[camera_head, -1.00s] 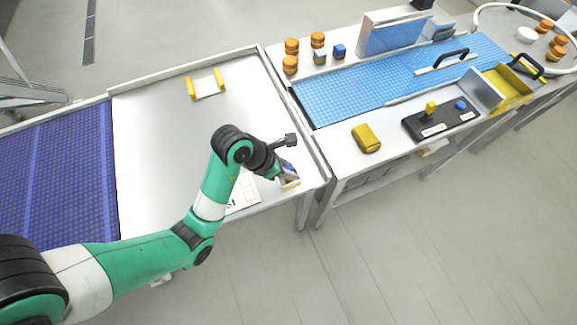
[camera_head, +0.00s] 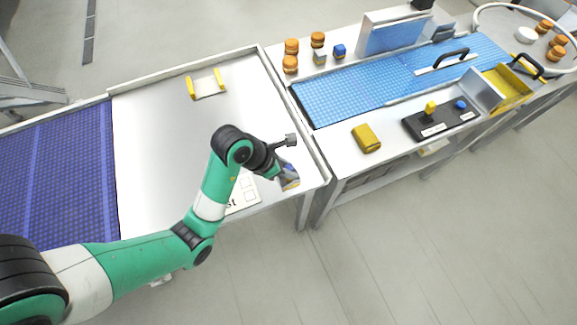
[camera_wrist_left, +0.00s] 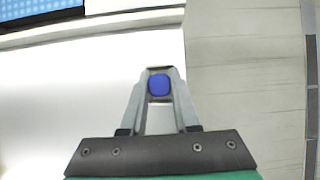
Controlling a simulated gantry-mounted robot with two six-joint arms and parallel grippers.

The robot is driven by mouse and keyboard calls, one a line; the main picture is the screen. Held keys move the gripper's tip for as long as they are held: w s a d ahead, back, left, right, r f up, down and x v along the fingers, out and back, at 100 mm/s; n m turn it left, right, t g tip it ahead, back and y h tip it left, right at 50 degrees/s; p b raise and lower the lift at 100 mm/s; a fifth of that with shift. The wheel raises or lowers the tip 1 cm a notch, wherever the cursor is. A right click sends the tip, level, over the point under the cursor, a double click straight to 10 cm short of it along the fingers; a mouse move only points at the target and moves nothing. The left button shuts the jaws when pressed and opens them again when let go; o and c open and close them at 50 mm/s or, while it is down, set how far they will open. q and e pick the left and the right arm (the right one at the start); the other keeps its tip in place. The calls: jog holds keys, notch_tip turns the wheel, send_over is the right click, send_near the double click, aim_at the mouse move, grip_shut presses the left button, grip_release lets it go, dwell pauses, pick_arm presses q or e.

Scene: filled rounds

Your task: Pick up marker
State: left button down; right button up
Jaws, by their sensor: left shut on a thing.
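My left gripper (camera_head: 289,180) is over the front right corner of the steel table (camera_head: 150,150). In the left wrist view my left gripper (camera_wrist_left: 159,80) is shut on the marker (camera_wrist_left: 159,85), whose round blue end shows between the fingertips. In the head view the marker is mostly hidden by the gripper, with only a bit of blue showing there. A white printed sheet (camera_head: 245,190) lies on the table just left of the gripper, partly behind my arm. My right gripper is not in view.
A yellow-ended holder (camera_head: 207,86) stands at the back of the steel table. A blue conveyor mat (camera_head: 50,180) is on the left. Another table on the right holds a light blue belt (camera_head: 350,95), a yellow block (camera_head: 366,138) and a black control box (camera_head: 440,120). The table's middle is clear.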

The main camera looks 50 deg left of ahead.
pick_arm(q)
jog(key=shift+r, duration=0.1)
jog(key=shift+r, duration=0.3)
jog(key=r+p, duration=0.2)
jog(key=r, duration=0.2)
jog(key=shift+s+d+r+p, duration=0.1)
jog(key=shift+s+r+p, duration=0.05)
jog(key=shift+s+p, duration=0.25)
jog(key=s+d+r+p, duration=0.4)
jog(key=s+r+p, duration=0.4)
jog(key=s+p, duration=0.3)
jog(key=shift+s, duration=0.7)
